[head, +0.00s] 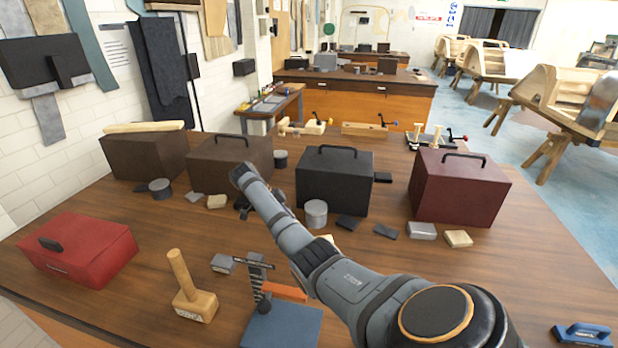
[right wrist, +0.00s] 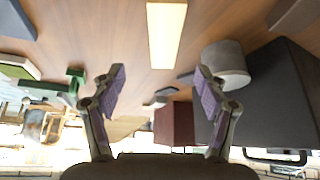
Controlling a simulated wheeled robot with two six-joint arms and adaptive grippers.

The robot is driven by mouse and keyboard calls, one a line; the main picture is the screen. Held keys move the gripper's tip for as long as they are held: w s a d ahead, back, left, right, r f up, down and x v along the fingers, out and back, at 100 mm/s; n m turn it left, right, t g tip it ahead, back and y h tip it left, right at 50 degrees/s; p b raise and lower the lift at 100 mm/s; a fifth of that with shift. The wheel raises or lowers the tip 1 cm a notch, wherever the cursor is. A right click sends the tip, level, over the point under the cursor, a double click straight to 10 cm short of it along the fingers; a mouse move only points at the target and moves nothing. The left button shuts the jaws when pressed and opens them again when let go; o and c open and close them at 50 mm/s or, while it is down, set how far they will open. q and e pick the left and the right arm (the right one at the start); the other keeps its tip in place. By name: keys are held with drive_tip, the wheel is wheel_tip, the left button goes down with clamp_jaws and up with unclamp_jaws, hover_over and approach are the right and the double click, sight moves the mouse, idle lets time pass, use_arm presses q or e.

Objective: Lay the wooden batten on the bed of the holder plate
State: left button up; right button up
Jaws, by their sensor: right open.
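A pale wooden batten (right wrist: 166,38) lies in the right wrist view, beyond and between my right gripper's fingertips. In the head view a pale piece (head: 327,238) shows partly behind my arm; I cannot tell whether it is the same one. My right gripper (right wrist: 161,82) is open, with nothing between its fingers. In the head view my right arm reaches toward the boxes and its gripper is mostly hidden. A blue plate (head: 285,327) with a dark post and an orange bar stands at the front; I cannot tell whether it is the holder plate. My left gripper is not in view.
A grey cylinder (right wrist: 226,62) and a black box (head: 334,180) are close to my right gripper. Brown boxes (head: 230,162), a dark red box (head: 458,187), a red box (head: 78,250) and a mallet (head: 190,290) stand on the bench. The bench's right front is mostly clear.

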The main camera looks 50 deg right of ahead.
drive_tip(key=b+x, duration=0.2)
drive_tip(key=x, duration=0.2)
drive_tip(key=shift+s+d+f, duration=0.2)
drive_tip(key=shift+d+f, duration=0.05)
drive_tip(key=shift+w+d+p+x, duration=0.1)
drive_tip(key=shift+p+x, duration=0.15)
drive_tip(key=shift+x, duration=0.7)
drive_tip(key=shift+w+d+p+x, duration=0.1)
drive_tip(key=shift+p+x, duration=0.15)
drive_tip(key=shift+x, duration=0.7)
drive_tip(key=shift+w+d+p+x, duration=0.15)
drive_tip(key=shift+p+x, duration=0.1)
drive_tip(key=shift+x, duration=0.7)
drive_tip(key=shift+a, duration=0.15)
drive_tip(key=c, duration=1.4)
drive_tip(key=shift+r, duration=0.1)
drive_tip(key=shift+r, duration=0.1)
drive_tip(key=shift+c, duration=0.2)
